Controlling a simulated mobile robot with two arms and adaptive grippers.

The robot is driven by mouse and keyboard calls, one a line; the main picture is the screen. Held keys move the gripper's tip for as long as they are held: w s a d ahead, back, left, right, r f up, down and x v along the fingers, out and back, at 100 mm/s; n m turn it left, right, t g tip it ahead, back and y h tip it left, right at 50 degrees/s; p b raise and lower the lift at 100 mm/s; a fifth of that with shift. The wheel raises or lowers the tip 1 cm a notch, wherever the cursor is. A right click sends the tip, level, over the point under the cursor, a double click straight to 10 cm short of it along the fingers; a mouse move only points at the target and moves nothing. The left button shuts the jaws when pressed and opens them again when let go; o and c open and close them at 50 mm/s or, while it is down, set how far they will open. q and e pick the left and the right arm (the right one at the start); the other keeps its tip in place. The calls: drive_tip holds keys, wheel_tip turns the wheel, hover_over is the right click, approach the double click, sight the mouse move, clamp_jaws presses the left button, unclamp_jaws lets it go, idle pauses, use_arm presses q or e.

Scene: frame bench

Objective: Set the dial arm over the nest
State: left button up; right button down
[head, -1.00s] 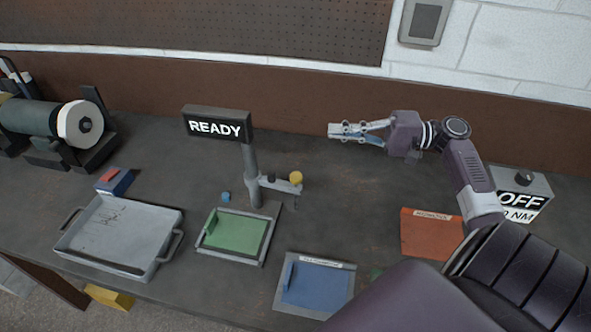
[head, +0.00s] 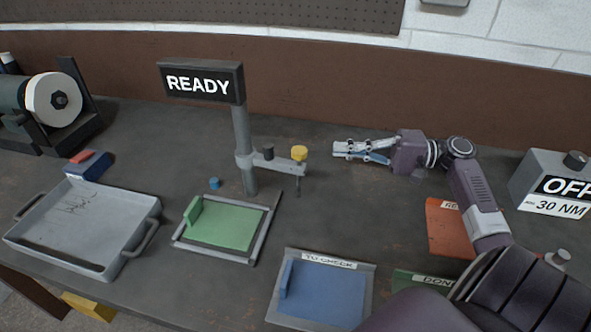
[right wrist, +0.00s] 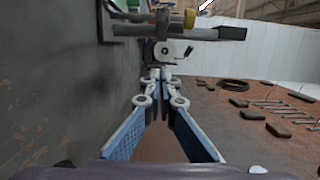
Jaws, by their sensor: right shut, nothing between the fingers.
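The dial arm (head: 275,164) is a grey bar on an upright post (head: 246,150). It reaches right from the post, with a yellow knob (head: 299,153) near its outer end and a thin stem hanging below. The likely nest (head: 262,236), a grey frame around a green pad, lies in front of the post, and the bar does not cover the pad. My right gripper (head: 337,150) is shut and empty, pointing left, just right of the bar's end and apart from it. In the right wrist view the bar (right wrist: 232,34) crosses above the fingertips. My left gripper is out of view.
A READY sign (head: 200,82) tops the post. A blue pad (head: 325,292), an orange pad (head: 447,228) and a green mat (head: 415,280) lie at front right. A grey tray (head: 140,212) stands left. A grey OFF box (head: 550,180) stands right.

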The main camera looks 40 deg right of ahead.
sight(270, 157)
idle(0.4)
drive_tip(key=w+a+p, duration=0.4)
drive_tip(key=a+p, duration=0.2)
drive_tip(key=a, duration=0.5)
drive_tip(key=shift+w+d+f, duration=0.1)
drive_tip(key=shift+w, duration=0.05)
